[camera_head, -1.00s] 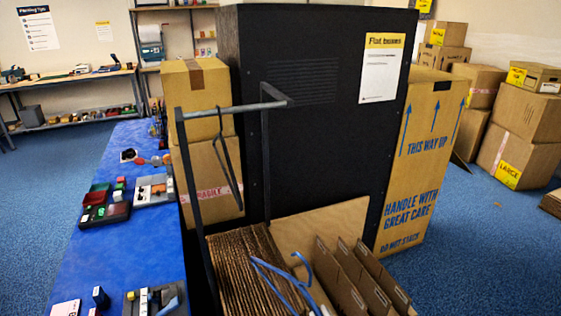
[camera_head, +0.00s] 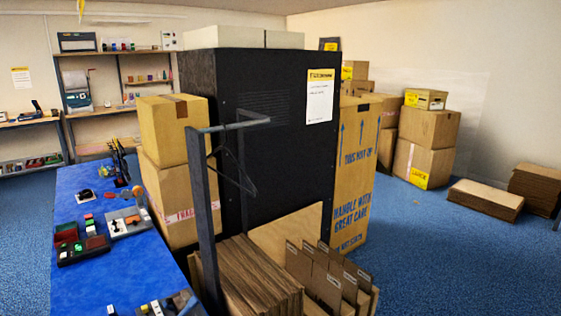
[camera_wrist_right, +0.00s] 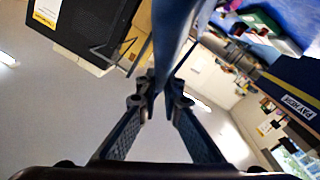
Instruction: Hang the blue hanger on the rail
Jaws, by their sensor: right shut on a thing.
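The rail (camera_head: 234,125) is a short grey bar on dark uprights in the head view, in front of a black cabinet. A dark hanger (camera_head: 246,185) hangs from it. The blue hanger (camera_wrist_right: 172,38) shows in the right wrist view as a large, close blue piece running up from between the fingers. My right gripper (camera_wrist_right: 160,98) is shut on it. Its hook and full outline cannot be made out. The blue hanger, my right gripper and my left gripper are all outside the head view.
Stacked cartons (camera_head: 172,125) and the black cabinet (camera_head: 262,150) stand close behind the rail. A blue table (camera_head: 85,270) with small items is at the left. Flat cardboard (camera_head: 255,275) and upright dividers fill the space below the rail.

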